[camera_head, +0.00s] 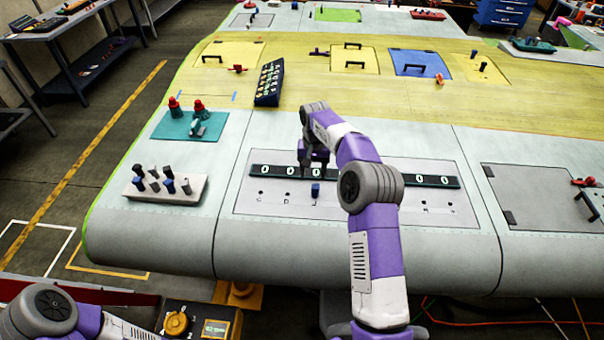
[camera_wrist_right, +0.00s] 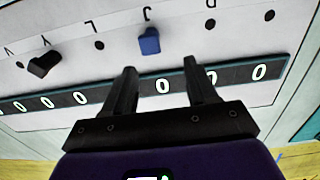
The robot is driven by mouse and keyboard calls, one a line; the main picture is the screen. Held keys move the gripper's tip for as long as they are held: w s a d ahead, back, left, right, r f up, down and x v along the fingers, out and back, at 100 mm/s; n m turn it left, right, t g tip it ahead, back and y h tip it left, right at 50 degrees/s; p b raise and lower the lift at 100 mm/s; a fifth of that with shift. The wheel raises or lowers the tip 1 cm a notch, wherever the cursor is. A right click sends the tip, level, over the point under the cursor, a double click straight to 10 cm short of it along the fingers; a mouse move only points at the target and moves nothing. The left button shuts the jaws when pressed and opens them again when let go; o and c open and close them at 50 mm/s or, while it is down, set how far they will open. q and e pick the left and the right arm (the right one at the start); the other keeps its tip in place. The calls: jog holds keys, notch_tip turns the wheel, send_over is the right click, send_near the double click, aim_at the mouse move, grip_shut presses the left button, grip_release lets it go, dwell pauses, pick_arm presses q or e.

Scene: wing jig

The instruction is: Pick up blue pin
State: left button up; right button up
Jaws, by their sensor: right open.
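The blue pin (camera_head: 316,189) stands upright in the grey panel (camera_head: 270,208), just in front of the dark numbered strip, by a mark that looks like J. It also shows in the right wrist view (camera_wrist_right: 149,41), beyond the fingertips. My right gripper (camera_head: 314,163) is over the strip, close behind the pin. In the right wrist view its two fingers (camera_wrist_right: 159,72) are spread and empty, with the pin apart from them. My left arm shows only at the bottom left corner; its gripper is out of view.
A black pin (camera_wrist_right: 45,63) stands in the same panel. A white block (camera_head: 190,193) with several dark and blue pins sits to the left. A teal plate (camera_head: 175,127) with red-topped parts lies behind it. Empty holes line the panel.

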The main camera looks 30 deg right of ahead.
aim_at(316, 186)
jog(key=s+f, duration=0.2)
jog(key=shift+s+f, duration=0.25)
jog(key=shift+f, duration=0.1)
jog(key=f, duration=0.1)
jog(key=f+p, duration=0.1)
jog(key=f, duration=0.1)
jog(key=shift+w+f, duration=0.25)
jog(key=shift+f, duration=0.1)
jog(key=shift+s+f, duration=0.15)
jog(key=c, duration=1.1)
jog(key=shift+o, duration=0.2)
jog(key=shift+r, duration=0.55)
pick_arm(q)
jog(key=shift+s+r+b, duration=0.3)
jog(key=shift+s+b, duration=0.1)
jog(key=shift+s, duration=0.2)
pick_arm(e)
notch_tip(316, 186, up, 9)
